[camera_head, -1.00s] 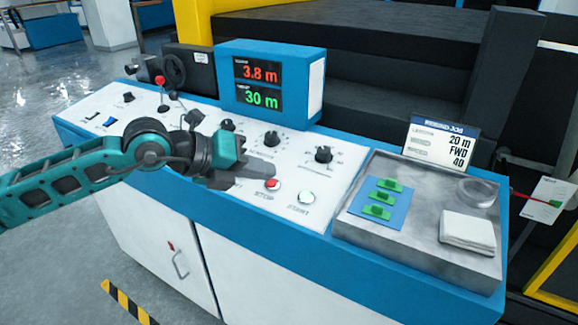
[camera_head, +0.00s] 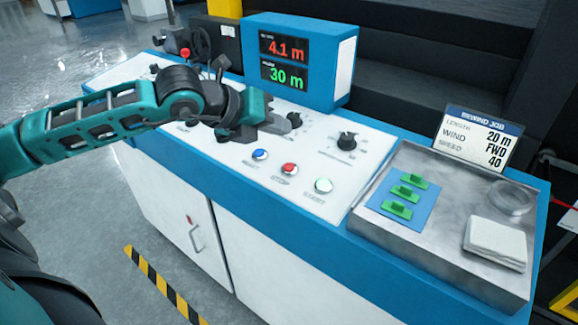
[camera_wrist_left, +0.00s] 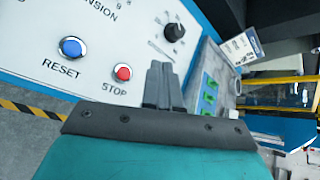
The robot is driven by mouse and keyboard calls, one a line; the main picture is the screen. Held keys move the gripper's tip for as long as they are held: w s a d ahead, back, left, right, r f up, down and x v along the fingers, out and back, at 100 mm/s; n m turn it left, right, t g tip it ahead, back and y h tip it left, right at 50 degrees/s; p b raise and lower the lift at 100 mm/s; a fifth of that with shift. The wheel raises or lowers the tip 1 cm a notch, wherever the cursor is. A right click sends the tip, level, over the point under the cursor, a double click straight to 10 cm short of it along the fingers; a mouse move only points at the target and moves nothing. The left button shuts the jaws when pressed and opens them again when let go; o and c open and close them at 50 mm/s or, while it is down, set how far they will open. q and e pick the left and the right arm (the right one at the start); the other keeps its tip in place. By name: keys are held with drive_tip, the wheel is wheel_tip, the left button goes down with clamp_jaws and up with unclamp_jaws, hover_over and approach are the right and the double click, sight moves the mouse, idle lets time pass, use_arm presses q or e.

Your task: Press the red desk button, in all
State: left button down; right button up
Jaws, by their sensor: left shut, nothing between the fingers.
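The red button (camera_head: 289,169), labelled STOP, sits on the white control panel between a blue button (camera_head: 260,155) and a green button (camera_head: 323,185). In the left wrist view the red button (camera_wrist_left: 122,72) is just left of the fingers, with the blue RESET button (camera_wrist_left: 71,47) further left. My left gripper (camera_head: 291,122) is shut and empty. It is above the panel, behind the red button and apart from it in the picture. In the left wrist view its fingers (camera_wrist_left: 161,85) lie together and hide the green button. My right gripper is not in view.
Black knobs stand on the panel, one right of the gripper (camera_head: 346,140). The display (camera_head: 300,62) reads 4.1 m over 30 m. A metal tray (camera_head: 395,228) holds green pieces and white cloths. A job card (camera_head: 476,140) reads 20 m, FWD, 40.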

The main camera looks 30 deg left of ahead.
use_arm(q)
drive_tip(key=b, duration=0.2)
hover_over(283, 172)
drive_tip(key=f, duration=0.5)
drive_tip(key=shift+s+f, duration=0.25)
drive_tip(key=shift+s, duration=0.05)
drive_tip(key=shift+w+f+b, duration=0.15)
drive_tip(key=shift+f+b, duration=0.65)
drive_tip(key=shift+b, duration=0.05)
idle(0.7)
drive_tip(key=shift+w+f+b, duration=0.1)
drive_tip(key=shift+f+b, duration=0.25)
drive_tip(key=shift+b, duration=0.4)
drive_tip(key=shift+f+b, duration=0.45)
drive_tip(key=shift+b, duration=0.05)
idle(0.4)
idle(0.4)
drive_tip(key=shift+r, duration=0.8)
